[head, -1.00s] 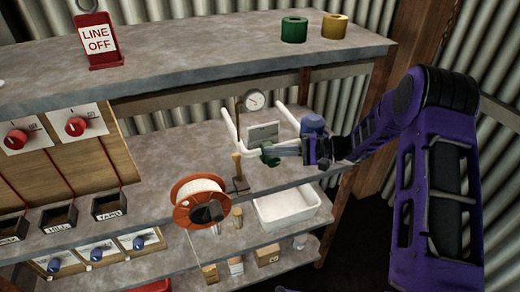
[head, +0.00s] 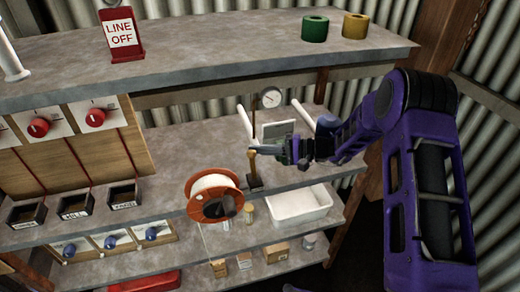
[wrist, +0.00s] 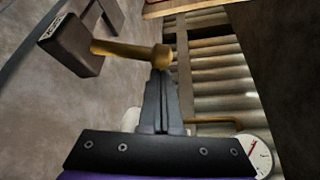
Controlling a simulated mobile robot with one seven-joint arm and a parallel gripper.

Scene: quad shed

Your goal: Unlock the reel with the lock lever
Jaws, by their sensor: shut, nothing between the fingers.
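The orange reel (head: 226,183) with white line wound on it hangs at the front edge of the middle shelf. Just behind it the lock lever (head: 252,160), a brass-coloured rod with a rounded knob, stands up from a dark block (head: 255,184). In the wrist view the lever (wrist: 130,51) runs from the labelled dark block (wrist: 72,45) to its knob, which lies right at my fingertips. My gripper (head: 262,149) is shut and empty, its tips (wrist: 160,72) at the knob. I cannot tell whether they touch it.
A gauge (head: 271,97) and white upright bars (head: 245,122) stand behind the lever. A white tray (head: 300,204) sits on the lower shelf to the right. The upper shelf (head: 225,55) overhangs behind, carrying a red LINE OFF sign (head: 122,35).

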